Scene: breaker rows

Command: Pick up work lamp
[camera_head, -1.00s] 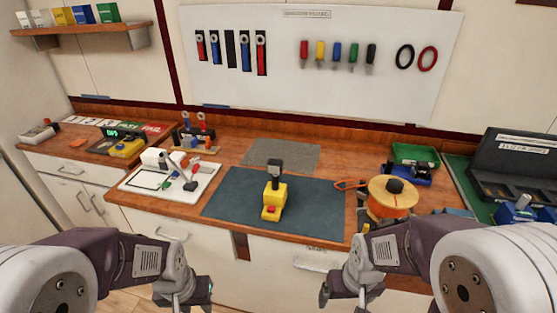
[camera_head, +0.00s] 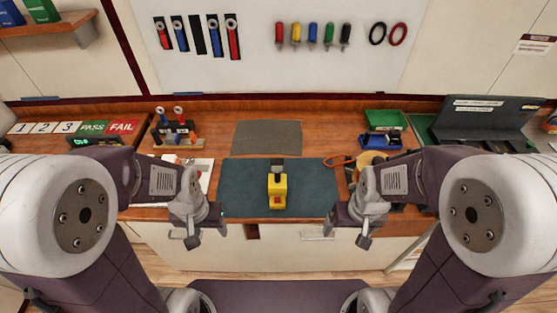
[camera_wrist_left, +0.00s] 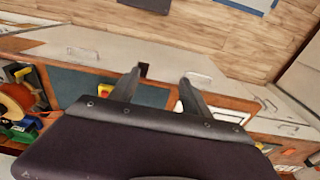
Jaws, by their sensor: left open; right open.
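My left gripper (camera_head: 207,236) is open and empty in front of the bench, left of the lamp. My right gripper (camera_head: 352,237) is open and empty in front of the bench, right of the lamp.
A grey mat (camera_head: 267,137) lies behind the lamp. A green bin (camera_head: 385,119) and a blue holder (camera_head: 382,141) stand to the right. A tool stand (camera_head: 177,132) and a white board (camera_head: 203,169) are to the left. An open black case (camera_head: 480,120) stands far right.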

